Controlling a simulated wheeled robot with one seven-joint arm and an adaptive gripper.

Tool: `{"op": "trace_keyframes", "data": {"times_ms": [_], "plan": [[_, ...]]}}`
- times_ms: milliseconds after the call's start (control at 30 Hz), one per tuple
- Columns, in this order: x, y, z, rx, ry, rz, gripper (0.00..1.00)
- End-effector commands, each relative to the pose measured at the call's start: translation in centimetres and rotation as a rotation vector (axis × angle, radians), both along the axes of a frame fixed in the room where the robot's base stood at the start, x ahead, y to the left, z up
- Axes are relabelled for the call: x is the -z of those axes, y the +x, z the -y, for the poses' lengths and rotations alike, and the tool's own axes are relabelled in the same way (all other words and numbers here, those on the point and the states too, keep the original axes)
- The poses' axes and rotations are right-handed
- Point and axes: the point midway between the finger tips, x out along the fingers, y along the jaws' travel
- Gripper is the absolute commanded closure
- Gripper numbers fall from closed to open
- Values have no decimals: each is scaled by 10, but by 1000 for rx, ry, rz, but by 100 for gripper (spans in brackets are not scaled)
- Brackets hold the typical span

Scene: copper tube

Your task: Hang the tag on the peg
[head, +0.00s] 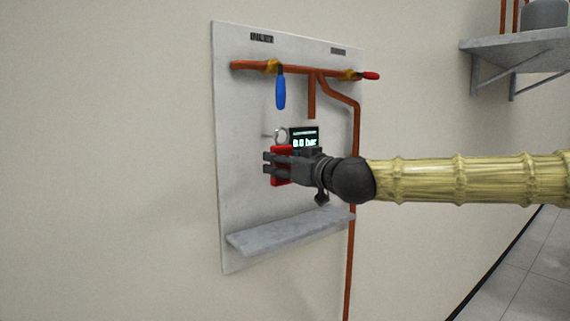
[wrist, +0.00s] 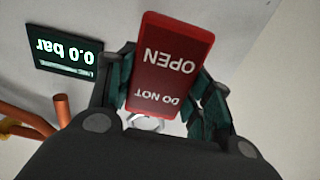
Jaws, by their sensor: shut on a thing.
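My gripper (head: 268,163) is shut on the red tag (head: 282,152), in front of the white panel. In the wrist view the tag (wrist: 168,62) sits between the gripper's fingers (wrist: 165,75) and reads "DO NOT OPEN", upside down. A metal ring (head: 281,134) stands above the tag in the head view; part of it (wrist: 148,122) shows below the tag in the wrist view. The thin peg (head: 266,135) shows just left of the ring in the head view. I cannot tell whether the ring is around the peg or beside it.
A pressure display (head: 305,140) reading 0.0 bar is close to the gripper. Copper pipes (head: 311,98) with a blue valve handle (head: 280,92) and a red one (head: 371,76) run above. A grey ledge (head: 290,232) juts out below. The panel's left side is clear.

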Motion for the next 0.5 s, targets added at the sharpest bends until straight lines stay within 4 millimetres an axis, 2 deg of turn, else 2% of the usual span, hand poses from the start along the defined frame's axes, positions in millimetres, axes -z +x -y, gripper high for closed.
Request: {"op": "trace_keyframes", "data": {"times_ms": [500], "plan": [[2,19,-15,-1,1,-1,73]]}}
